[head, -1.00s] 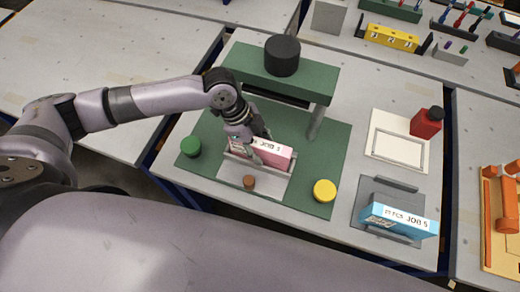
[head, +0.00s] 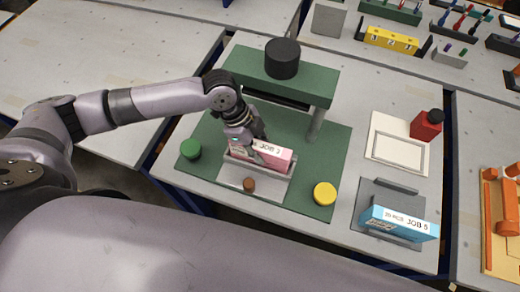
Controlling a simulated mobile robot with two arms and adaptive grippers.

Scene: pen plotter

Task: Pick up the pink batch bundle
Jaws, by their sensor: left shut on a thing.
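The pink batch bundle (head: 277,157) has a white label reading "JOB" with a digit that I cannot read surely. It stands at the light grey holder (head: 256,183) on the green mat of the press-like station, in the middle of the head view. My left gripper (head: 255,147) comes down from above and is shut on the bundle near its left part, hiding some of it and its label. I cannot tell whether the bundle's bottom edge is clear of the holder. My right gripper is not in view.
A green plate on posts (head: 283,75) with a black knob stands just behind.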

